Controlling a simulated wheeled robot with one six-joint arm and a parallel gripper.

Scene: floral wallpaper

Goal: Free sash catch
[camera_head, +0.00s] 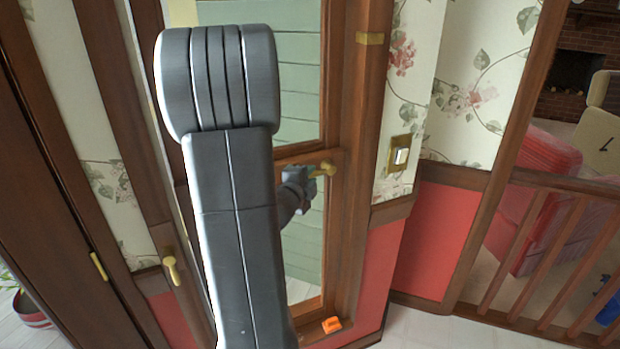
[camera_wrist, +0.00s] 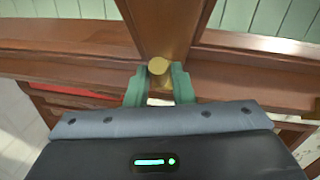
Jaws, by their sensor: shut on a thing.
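The brass sash catch (camera_head: 327,168) sits on the wooden middle rail of the window, at its right end in the head view. In the wrist view its round brass end (camera_wrist: 158,66) shows between my green fingertips. My gripper (camera_head: 306,178) is at the catch and shut on it. The fingers stand on either side of the brass, and part of the catch is hidden by them. The window (camera_head: 297,90) has dark wood framing, with pale green boards behind the glass. My arm covers much of the window's left side.
A brass handle (camera_head: 171,269) is on the wood at left. A brass switch plate (camera_head: 399,155) is on the floral wall to the right. An orange object (camera_head: 331,324) lies low by the window. A wooden railing (camera_head: 560,250) stands at right.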

